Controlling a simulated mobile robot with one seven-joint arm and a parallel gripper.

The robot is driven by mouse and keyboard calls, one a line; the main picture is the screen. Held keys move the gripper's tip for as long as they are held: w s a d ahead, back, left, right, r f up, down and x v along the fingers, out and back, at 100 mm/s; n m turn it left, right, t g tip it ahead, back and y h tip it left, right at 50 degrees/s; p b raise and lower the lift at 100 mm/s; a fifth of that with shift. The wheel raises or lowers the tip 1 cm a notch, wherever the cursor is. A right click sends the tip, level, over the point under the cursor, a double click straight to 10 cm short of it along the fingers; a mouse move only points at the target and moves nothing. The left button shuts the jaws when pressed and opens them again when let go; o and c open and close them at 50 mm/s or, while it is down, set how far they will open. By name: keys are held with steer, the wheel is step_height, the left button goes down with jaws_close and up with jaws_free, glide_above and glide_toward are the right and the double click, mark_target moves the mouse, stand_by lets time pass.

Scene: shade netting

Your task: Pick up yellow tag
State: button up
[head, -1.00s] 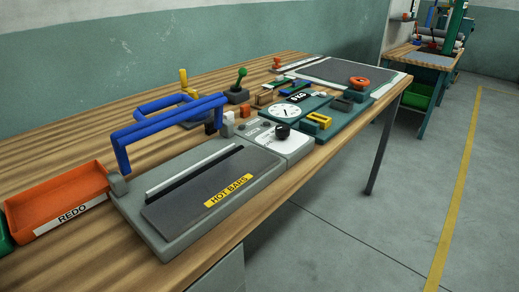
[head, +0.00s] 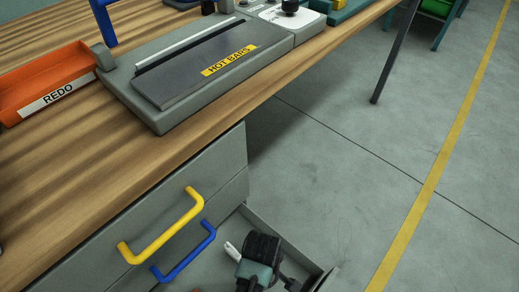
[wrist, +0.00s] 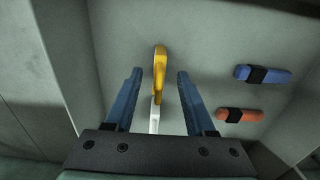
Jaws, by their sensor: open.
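The yellow tag (wrist: 160,68) shows in the wrist view as a narrow yellow piece, with a white part (wrist: 154,121) at its near end. It lies on the grey floor of what looks like an open drawer (head: 222,270). My gripper (wrist: 159,74) is open, with its two blue fingers on either side of the tag in the picture. Gaps show on both sides and neither finger touches it. I cannot tell how far the fingertips are above the floor. In the head view I cannot make out the yellow tag.
In the wrist view, a blue piece (wrist: 278,75) and an orange piece (wrist: 224,115), each with a black band, lie to the right. Drawer walls stand close around. Above are a yellow handle (head: 163,228), a blue handle (head: 186,254) and the bench with a hot-bars sealer (head: 215,75).

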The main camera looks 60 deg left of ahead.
step_height(320, 180, down, 4)
steer(key=shift+a+r+b, duration=0.1)
steer(key=shift+b, duration=0.7)
steer(key=shift+r, duration=0.1)
jaws_close()
